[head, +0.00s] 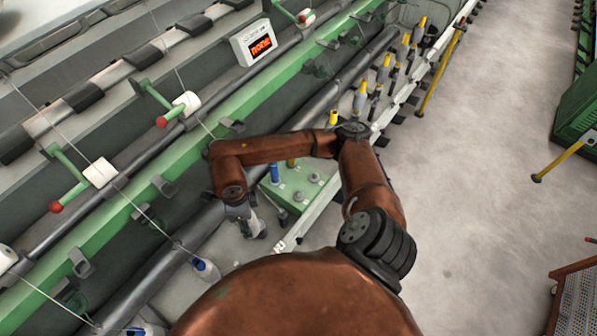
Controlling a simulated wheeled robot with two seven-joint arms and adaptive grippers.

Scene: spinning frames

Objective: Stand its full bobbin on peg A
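One copper arm, which appears to be my right, reaches over the machine, and its grey gripper (254,232) points down beside a green block. Its fingers are small and dark, so I cannot tell whether they are open or hold anything. The green block (287,197) carries a blue tube (274,173), a yellow-topped piece (291,163) and grey round pegs (314,178). I cannot read which peg is A. A pale bobbin with a blue end (205,268) stands at the lower left of the gripper. Which bobbin is the task's is unclear. My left gripper is not in view.
Several yellow-topped bobbins (360,97) stand along the rail at upper right. White rolls (100,173) on green arms with red ends line the left. A display box (251,43) shows orange text. Threads cross the machine.

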